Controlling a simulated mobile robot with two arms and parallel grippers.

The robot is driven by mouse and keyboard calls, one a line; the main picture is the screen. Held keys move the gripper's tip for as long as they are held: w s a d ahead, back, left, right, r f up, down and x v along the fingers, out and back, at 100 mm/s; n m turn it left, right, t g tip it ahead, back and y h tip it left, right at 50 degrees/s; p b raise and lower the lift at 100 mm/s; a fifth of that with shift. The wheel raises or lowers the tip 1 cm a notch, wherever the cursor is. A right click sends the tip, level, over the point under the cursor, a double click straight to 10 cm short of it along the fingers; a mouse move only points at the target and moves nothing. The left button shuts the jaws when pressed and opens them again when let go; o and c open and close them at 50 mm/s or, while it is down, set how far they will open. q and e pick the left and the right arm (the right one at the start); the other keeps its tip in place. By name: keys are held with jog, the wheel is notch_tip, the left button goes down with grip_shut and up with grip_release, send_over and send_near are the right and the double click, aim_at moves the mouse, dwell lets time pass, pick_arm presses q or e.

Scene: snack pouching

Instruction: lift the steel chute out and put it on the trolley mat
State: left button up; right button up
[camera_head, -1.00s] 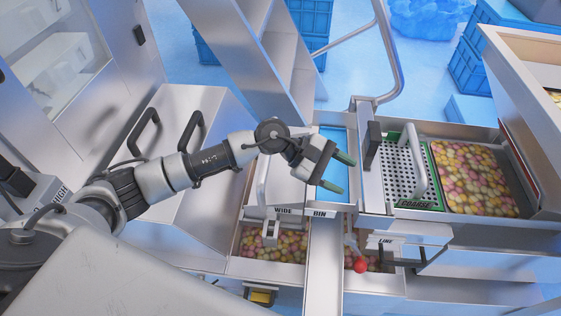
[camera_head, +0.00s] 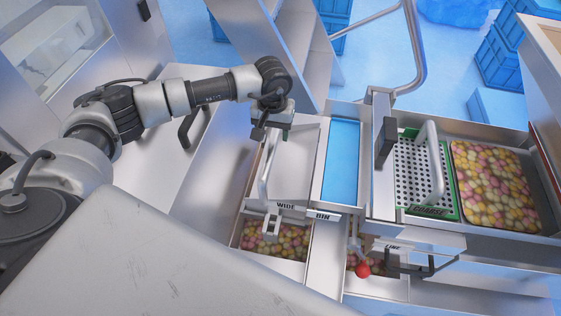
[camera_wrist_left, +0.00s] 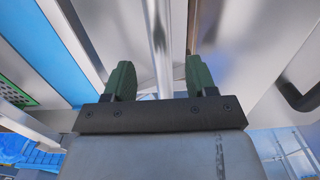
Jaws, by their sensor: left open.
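The steel chute (camera_head: 296,160), marked WIDE at its front, sits in the frame above a bin of candies. A long bar handle (camera_head: 266,168) runs along it; a steel bar also shows in the left wrist view (camera_wrist_left: 158,45). My left gripper (camera_head: 272,130) is open over the far end of the handle, pointing down. In the left wrist view its green fingers (camera_wrist_left: 160,75) lie on either side of the bar, without visible contact. The blue mat (camera_head: 342,160) lies bare just right of the chute. My right gripper is out of view.
A perforated plate marked COARSE (camera_head: 425,180) with a green rim and a tray of candies (camera_head: 495,185) stand at the right. A red knob (camera_head: 362,270) is at the front. A tall steel shelf (camera_head: 300,45) rises behind the chute.

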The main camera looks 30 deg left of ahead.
aim_at(273, 139)
pick_arm(q)
notch_tip(273, 139, down, 5)
jog(key=shift+r, duration=0.1)
grip_shut()
dwell(0.3)
dwell(1.1)
jog(key=shift+w+r, duration=0.1)
jog(key=shift+r, duration=0.1)
